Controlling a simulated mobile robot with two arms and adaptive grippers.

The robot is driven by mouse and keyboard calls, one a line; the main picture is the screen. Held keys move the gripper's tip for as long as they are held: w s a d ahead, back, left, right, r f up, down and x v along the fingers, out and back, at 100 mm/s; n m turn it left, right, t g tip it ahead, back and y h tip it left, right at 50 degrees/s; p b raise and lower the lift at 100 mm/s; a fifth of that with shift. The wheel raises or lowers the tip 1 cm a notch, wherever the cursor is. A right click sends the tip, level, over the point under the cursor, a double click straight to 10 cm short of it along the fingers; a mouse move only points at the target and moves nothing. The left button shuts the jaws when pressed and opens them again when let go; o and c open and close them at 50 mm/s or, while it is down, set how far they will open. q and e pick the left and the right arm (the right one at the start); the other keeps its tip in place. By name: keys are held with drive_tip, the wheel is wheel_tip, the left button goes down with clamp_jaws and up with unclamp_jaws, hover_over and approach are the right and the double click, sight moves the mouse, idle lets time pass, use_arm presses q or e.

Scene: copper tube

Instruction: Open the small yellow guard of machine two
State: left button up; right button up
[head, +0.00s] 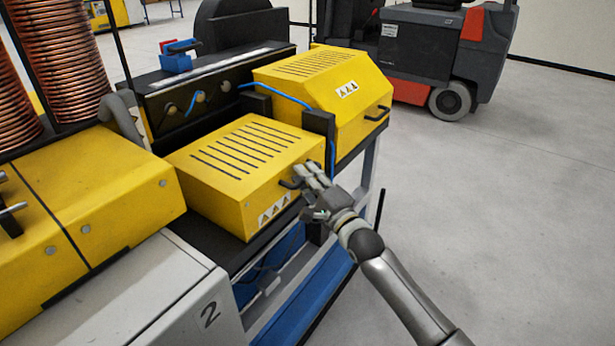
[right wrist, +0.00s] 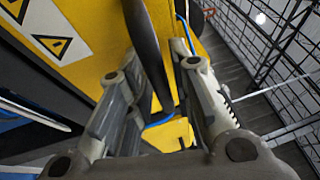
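The small yellow guard (head: 228,172) is a closed box lid with dark slots on top and warning triangles on its front. It stands on machine two, beside the panel marked 2 (head: 210,313). Its black handle (head: 288,184) is on the front right. My right gripper (head: 313,182) is at this handle. In the right wrist view, the handle (right wrist: 144,45) runs between the two spread fingers (right wrist: 158,98), with a gap to the right finger. Whether the left finger touches it is unclear. My left gripper is not in view.
A larger yellow guard (head: 318,78) with its own handle (head: 377,113) stands behind. A black post (head: 318,128) and blue hose (head: 290,98) are between the guards. A forklift (head: 435,55) is parked at the back. The floor on the right is clear.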

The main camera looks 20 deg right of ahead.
clamp_jaws()
drive_tip(key=shift+r, duration=0.1)
